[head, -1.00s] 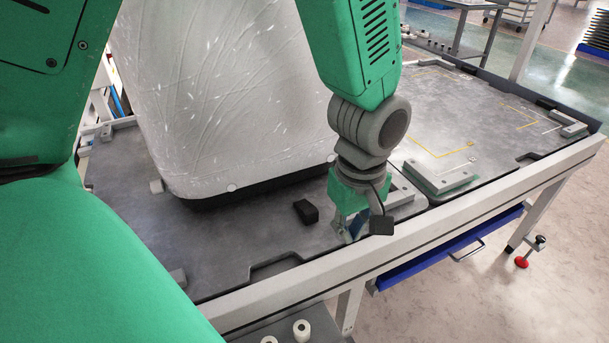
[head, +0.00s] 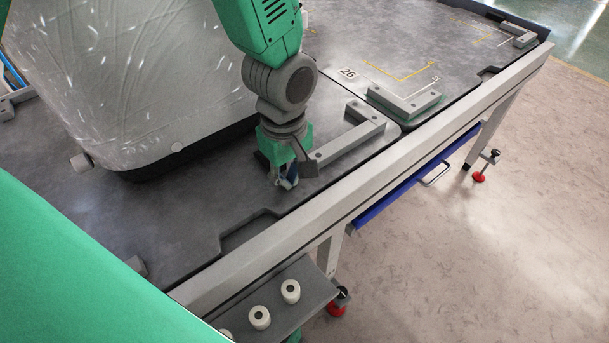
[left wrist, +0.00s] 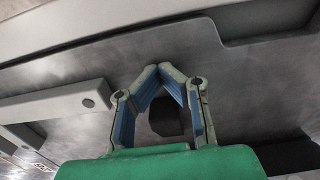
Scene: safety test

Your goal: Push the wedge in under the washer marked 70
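The washer (head: 130,70) is a large pale grey, scuffed body with a black base, standing on the grey table; no number 70 shows on it. The wedge is a small black block (left wrist: 166,117), seen between the finger links in the left wrist view. In the head view it is mostly hidden behind my left gripper (head: 289,183), with a dark part (head: 262,158) showing at its left. The gripper points down near the table's front side, right of the washer. Its blue-padded fingertips (left wrist: 160,70) come together with nothing visible between them. My right gripper is out of view.
A grey L-shaped bracket (head: 350,140) lies just right of the gripper. Another bracket (head: 405,103) and a plate marked 26 (head: 348,73) are farther right. A raised rail (head: 400,155) runs along the front edge. White rollers (head: 291,290) stand on a shelf below.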

